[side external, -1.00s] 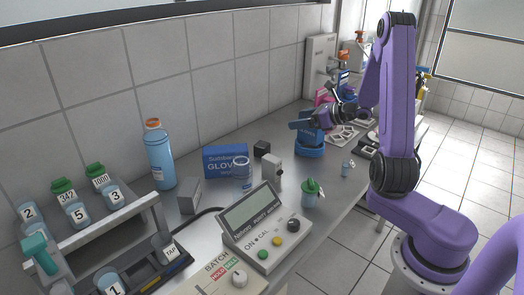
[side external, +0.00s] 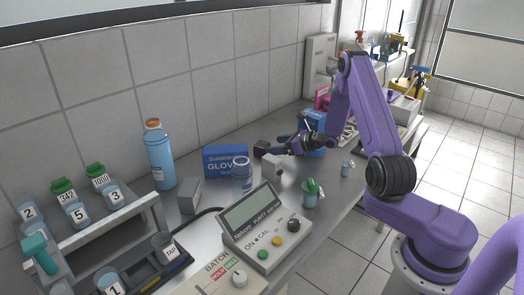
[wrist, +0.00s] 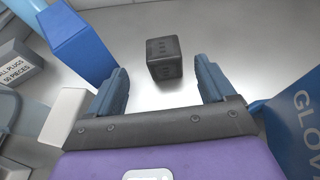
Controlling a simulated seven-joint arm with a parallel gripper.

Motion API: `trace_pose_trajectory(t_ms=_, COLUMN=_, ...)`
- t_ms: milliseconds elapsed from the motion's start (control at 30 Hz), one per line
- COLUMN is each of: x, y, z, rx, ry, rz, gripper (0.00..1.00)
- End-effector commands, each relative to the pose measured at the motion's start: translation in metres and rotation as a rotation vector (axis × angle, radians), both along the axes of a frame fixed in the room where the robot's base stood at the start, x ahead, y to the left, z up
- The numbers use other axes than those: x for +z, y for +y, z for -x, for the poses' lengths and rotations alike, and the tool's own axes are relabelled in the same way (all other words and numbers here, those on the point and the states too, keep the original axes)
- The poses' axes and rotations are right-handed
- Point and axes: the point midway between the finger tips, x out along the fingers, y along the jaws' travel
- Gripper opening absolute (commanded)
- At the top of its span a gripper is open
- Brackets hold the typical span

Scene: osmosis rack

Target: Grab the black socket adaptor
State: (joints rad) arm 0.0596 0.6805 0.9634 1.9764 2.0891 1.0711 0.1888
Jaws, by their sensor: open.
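The black socket adaptor (wrist: 164,56) is a small dark cube on the grey bench, with small marks on its faces. In the wrist view it lies upper middle, just ahead of and between the fingertips. In the side view it is a small dark block (side external: 261,147) beside the glove box, near my fingers. My gripper (wrist: 161,76) is open, with one blue-grey finger on each side and nothing held. In the side view my gripper (side external: 279,148) reaches low over the bench from the right; the exact gap to the adaptor is hard to tell there.
A blue glove box (side external: 226,161) stands close by; it shows at the right edge of the wrist view (wrist: 296,125). A grey-white block (side external: 272,166) stands in front. A blue block (wrist: 78,42) and a labelled plug box (wrist: 16,66) are at the wrist view's left.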

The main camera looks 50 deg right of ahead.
Motion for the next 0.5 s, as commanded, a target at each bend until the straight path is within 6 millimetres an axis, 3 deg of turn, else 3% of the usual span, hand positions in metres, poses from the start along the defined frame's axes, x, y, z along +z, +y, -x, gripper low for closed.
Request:
trace_pose_trajectory(t_ms=133, x=-0.009, y=0.006, z=-0.021, rx=0.002, ry=0.0, rz=0.0, gripper=0.83)
trace_pose_trajectory(t_ms=500, x=-0.02, y=0.009, z=-0.047, rx=0.002, ry=0.0, rz=0.0, gripper=0.83)
